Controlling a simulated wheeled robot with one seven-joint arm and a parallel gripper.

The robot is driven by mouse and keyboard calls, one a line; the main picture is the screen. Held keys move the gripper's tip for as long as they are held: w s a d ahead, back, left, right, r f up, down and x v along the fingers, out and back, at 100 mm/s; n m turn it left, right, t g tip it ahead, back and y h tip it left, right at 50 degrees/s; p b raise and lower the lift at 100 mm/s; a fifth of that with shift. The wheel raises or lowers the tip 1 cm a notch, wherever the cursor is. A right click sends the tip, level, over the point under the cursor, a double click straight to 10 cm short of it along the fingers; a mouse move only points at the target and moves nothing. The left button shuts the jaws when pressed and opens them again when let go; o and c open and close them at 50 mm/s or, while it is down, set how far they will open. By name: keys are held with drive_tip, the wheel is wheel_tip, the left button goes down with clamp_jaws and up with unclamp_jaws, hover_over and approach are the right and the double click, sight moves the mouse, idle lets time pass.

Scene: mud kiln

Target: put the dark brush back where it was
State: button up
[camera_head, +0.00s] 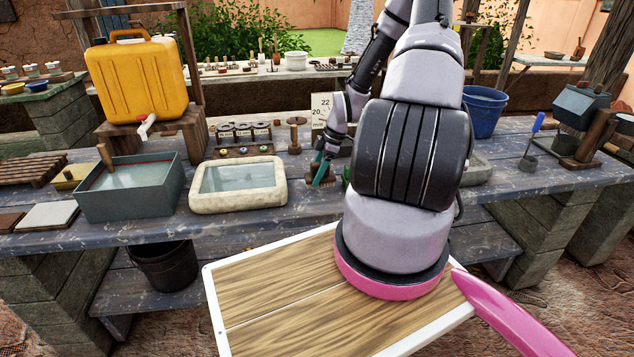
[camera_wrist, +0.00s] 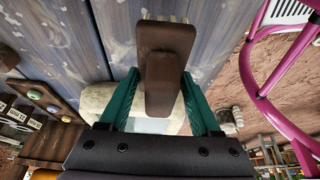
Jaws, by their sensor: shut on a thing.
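The dark brown brush (camera_wrist: 165,42) is in the wrist view, its wide head towards the top with pale bristles at its far edge. My gripper (camera_wrist: 160,98) has teal fingers, one on each side of the brush's narrower handle, and is shut on it. In the head view my gripper (camera_head: 320,166) is at the bench's middle, just right of the pale stone basin (camera_head: 238,203). Brown wood shows below the fingers there, low over the bench top. I cannot tell whether the brush touches the bench. My arm hides the bench to the right of the gripper.
A grey water tub (camera_head: 130,200) and yellow jug (camera_head: 137,80) stand left. A rack of small jars (camera_head: 243,135), a wooden spool (camera_head: 296,135) and a number sign (camera_head: 321,108) are close by. A blue bucket (camera_head: 484,112) and blue-handled tool (camera_head: 536,125) stand right.

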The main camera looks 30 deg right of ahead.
drive_tip(key=shift+f, duration=1.5)
drive_tip(key=shift+f, duration=0.1)
drive_tip(key=o, duration=1.2)
